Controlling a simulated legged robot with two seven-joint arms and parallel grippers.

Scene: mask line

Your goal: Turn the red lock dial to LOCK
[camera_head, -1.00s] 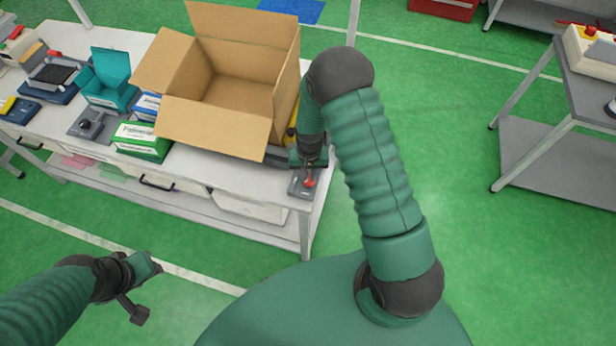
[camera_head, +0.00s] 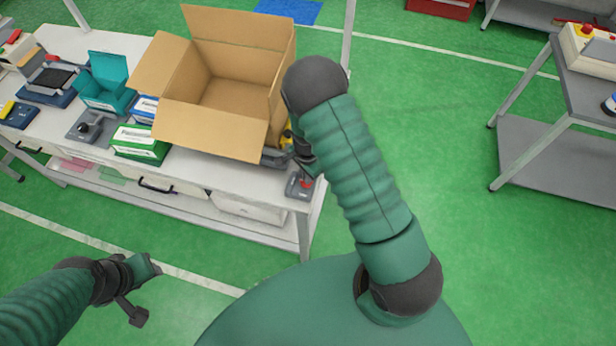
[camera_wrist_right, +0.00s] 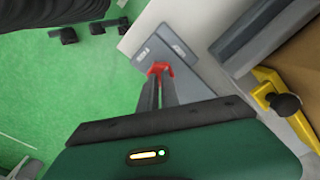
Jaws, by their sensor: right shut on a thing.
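The red lock dial (camera_wrist_right: 159,68) sits on a grey base plate (camera_wrist_right: 188,82) at the table's right corner. In the head view the base (camera_head: 296,187) shows, with the dial (camera_head: 308,182) partly behind my right arm. My right gripper (camera_wrist_right: 158,78) has its fingers close together on the dial's red handle in the right wrist view. Two pale labels lie on the plate beyond the dial; their words are too small to read.
An open cardboard box (camera_head: 215,135) stands left of the dial. A yellow part with a black knob (camera_wrist_right: 284,103) is close to my right gripper. A green-and-white carton (camera_head: 141,143) and a teal holder (camera_head: 106,84) stand farther left.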

